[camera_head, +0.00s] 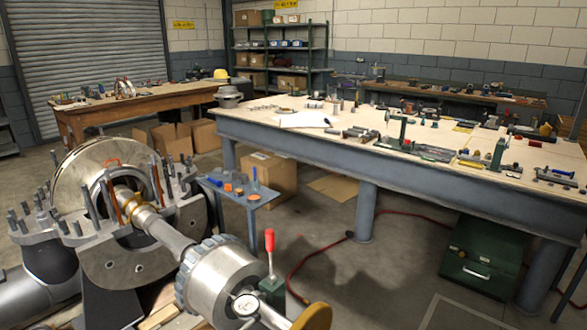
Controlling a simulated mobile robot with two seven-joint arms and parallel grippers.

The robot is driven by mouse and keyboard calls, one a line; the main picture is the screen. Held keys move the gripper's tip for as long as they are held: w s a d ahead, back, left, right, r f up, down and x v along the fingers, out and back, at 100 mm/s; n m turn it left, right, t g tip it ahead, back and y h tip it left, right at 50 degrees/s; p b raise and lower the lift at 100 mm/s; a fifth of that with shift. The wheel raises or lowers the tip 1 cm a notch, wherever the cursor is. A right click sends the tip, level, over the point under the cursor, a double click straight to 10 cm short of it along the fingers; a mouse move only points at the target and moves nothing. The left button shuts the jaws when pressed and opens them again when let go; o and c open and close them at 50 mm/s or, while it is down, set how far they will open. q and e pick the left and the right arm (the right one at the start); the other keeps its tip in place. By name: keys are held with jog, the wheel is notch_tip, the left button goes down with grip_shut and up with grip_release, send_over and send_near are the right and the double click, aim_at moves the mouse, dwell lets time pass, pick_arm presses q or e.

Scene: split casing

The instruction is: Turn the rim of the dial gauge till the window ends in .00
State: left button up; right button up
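The dial gauge (246,306) is a small round white-faced dial with a dark rim. It is low in the head view, in front of the large steel coupling hub (218,284) on the shaft. Its face is too small to read, so I cannot tell what the window shows. A dark green block (272,291) with a red-handled lever (269,241) stands just right of the gauge. Neither of my grippers is in view.
The split casing (130,258) with upright studs fills the lower left. A small blue stand (246,198) holds small parts behind the shaft. A long workbench (330,150) covered with tools spans the right. A red hose (296,268) lies on the floor.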

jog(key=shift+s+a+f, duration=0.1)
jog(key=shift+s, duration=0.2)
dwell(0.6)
